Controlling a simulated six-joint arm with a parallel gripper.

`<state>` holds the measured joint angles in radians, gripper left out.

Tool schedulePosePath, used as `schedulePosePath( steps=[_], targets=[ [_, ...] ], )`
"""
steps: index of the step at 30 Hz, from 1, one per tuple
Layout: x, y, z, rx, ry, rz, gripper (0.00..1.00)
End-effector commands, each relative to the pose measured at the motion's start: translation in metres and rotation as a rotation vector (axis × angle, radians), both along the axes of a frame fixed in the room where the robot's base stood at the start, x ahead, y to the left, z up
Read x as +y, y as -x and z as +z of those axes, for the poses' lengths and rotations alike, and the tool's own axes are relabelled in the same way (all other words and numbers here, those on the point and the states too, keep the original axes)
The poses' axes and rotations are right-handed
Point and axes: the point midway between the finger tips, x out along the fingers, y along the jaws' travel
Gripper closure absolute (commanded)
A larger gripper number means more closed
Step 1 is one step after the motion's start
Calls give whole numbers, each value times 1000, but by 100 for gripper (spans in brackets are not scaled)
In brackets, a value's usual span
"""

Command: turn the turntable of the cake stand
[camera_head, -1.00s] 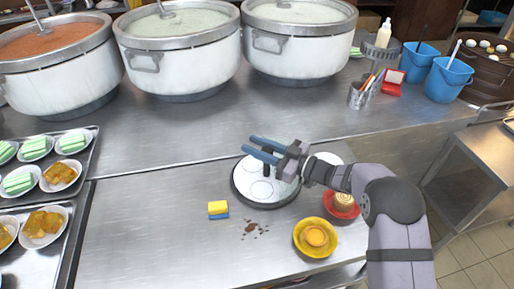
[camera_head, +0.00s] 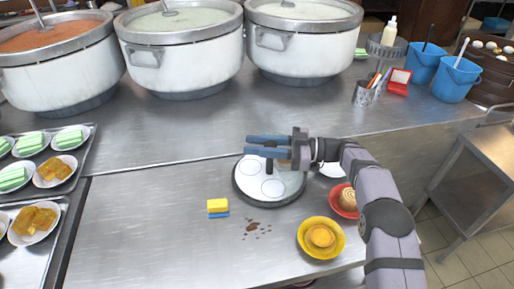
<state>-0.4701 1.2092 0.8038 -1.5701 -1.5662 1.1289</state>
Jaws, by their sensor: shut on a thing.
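The turntable (camera_head: 256,190) is a round white disc with a dark rim and faint circles on top, lying near the middle of the front steel counter. A short dark peg (camera_head: 270,164) stands up from its far part. My gripper (camera_head: 268,146) reaches in from the right, with its blue fingers pointing left over the far part of the disc. The fingers are shut on the peg, though they partly hide where they touch it. My gripper and wrist cover part of the disc's far right edge.
A yellow bowl (camera_head: 335,249), a red bowl (camera_head: 338,209) and a white plate (camera_head: 331,170) are close by on the right, near my arm. A yellow and blue sponge (camera_head: 217,208) and brown spots (camera_head: 254,227) lie front left. Large pots (camera_head: 185,72) stand behind.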

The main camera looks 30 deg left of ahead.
Motion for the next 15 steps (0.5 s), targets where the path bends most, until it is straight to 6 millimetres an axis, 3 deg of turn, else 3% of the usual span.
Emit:
schedulePosePath(
  steps=[15],
  targets=[
    [0, 2, 2, 1, -4, 58, 100]
  ],
)
